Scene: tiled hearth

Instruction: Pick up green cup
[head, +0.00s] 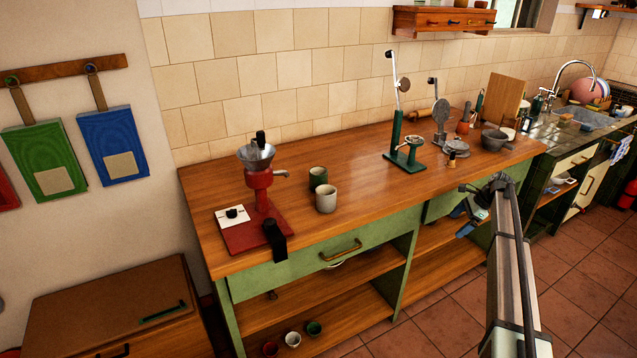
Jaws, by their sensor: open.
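A dark green cup (318,178) stands upright on the wooden counter, just behind and left of a pale grey cup (326,199). The two cups look close together; I cannot tell whether they touch. Another small green cup (314,328) sits on the low shelf under the counter. My gripper (464,211) is open and empty by the counter's front edge, well to the right of the cups.
A red grinder (260,190) on a red base stands left of the cups. A green lever press (405,145) and a grey bowl (494,140) stand farther right. The counter (360,165) between cups and press is clear. White (293,339) and red (271,348) cups share the low shelf.

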